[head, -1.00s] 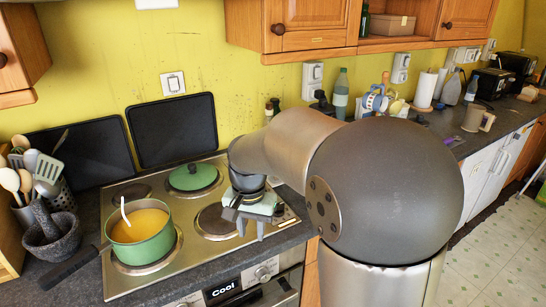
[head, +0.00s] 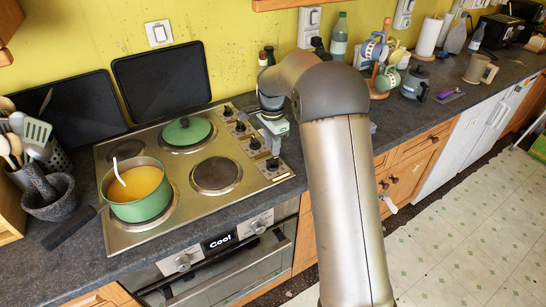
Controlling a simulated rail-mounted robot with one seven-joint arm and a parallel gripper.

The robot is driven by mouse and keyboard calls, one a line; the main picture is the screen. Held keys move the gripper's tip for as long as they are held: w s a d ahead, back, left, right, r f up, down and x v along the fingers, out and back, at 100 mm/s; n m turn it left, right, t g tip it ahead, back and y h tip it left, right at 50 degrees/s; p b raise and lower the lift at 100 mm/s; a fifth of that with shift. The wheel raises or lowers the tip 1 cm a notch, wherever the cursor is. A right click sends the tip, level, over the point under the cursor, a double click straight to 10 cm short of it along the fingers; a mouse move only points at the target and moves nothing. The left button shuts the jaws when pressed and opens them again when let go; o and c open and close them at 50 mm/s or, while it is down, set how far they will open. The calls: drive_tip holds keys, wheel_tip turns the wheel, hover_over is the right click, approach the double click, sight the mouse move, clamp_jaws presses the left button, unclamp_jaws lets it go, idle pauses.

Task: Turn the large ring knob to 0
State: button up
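The steel hob (head: 228,222) has a column of dark knobs along its right side: a back knob (head: 228,111), two middle knobs (head: 241,126) (head: 255,143) and a front knob (head: 272,163). Their markings are too small to read, so I cannot tell which belongs to the large ring or where it points. My gripper (head: 275,143) hangs just right of the middle knobs, at the hob's right edge. Its fingers are small and partly hidden, so I cannot tell their opening or any contact.
A green pot (head: 142,208) of orange liquid stands on the front left ring, its handle pointing left. The front right ring (head: 217,175) is bare. Bottles (head: 339,37) and a mug stand (head: 382,72) stand behind my arm.

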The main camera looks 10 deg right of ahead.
sight(273, 159)
drive_tip(key=shift+f+b, duration=1.4)
drive_tip(key=shift+f, duration=1.05)
drive_tip(key=shift+c, duration=0.3)
